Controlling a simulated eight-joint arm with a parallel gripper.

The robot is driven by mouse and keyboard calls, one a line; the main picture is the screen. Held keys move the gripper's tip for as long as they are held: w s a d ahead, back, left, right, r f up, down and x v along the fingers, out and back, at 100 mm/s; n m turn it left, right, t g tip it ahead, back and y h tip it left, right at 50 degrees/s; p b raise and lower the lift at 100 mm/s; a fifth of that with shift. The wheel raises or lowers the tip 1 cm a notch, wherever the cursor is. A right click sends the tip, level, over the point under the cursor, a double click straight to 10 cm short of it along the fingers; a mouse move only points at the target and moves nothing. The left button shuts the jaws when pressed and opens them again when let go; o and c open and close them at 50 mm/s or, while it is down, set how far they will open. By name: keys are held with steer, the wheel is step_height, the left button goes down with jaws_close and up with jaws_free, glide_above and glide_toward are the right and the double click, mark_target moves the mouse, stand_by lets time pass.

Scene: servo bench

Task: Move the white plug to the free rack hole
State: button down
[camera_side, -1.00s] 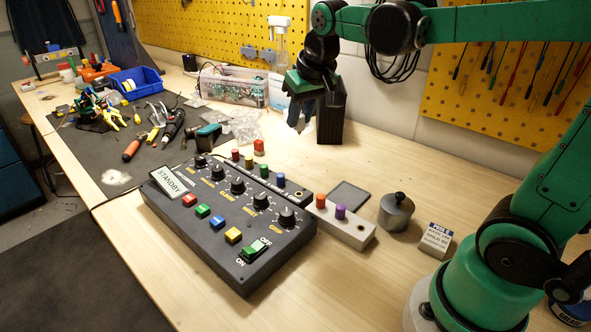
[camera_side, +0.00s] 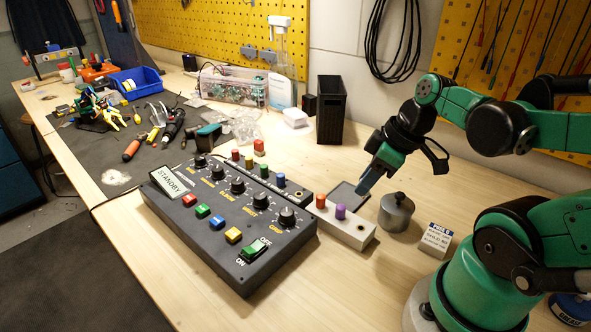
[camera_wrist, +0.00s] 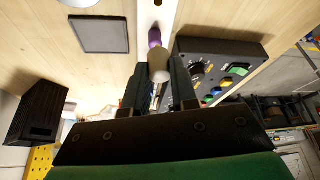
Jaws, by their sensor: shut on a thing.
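The white plug (camera_wrist: 158,63) is between the two fingers of my gripper (camera_wrist: 157,72) in the wrist view, its rounded end pointing away from the palm. In the side view my gripper (camera_side: 364,188) is angled down above the light grey rack (camera_side: 330,222), near its back edge; the plug cannot be made out there. The rack holds a red plug (camera_side: 320,201) and a purple plug (camera_side: 340,212), with an empty dark hole (camera_side: 359,226) at its right end. In the wrist view the purple plug (camera_wrist: 155,37) shows just beyond the white one.
A dark square pad (camera_side: 348,194) lies behind the rack, and a grey lidded pot (camera_side: 396,211) stands to its right. The control box (camera_side: 215,245) is at left, with a dark strip of coloured plugs (camera_side: 264,173) behind it. A black bin (camera_side: 331,110) stands further back.

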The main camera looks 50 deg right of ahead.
mark_target(356, 229)
steer(key=shift+s+a+f+n, duration=0.25)
steer(key=shift+s+f, duration=0.25)
steer(key=shift+f, duration=2.25)
steer(key=shift+f, duration=0.4)
steer(key=shift+s+a+f, duration=0.15)
steer(key=shift+s+f, duration=0.05)
steer(key=shift+f, duration=0.4)
stand_by(1.6)
steer(key=c, duration=0.6)
jaws_free()
steer(key=shift+r, duration=0.15)
step_height(356, 229, up, 7)
stand_by(0.4)
steer(key=shift+w, duration=0.15)
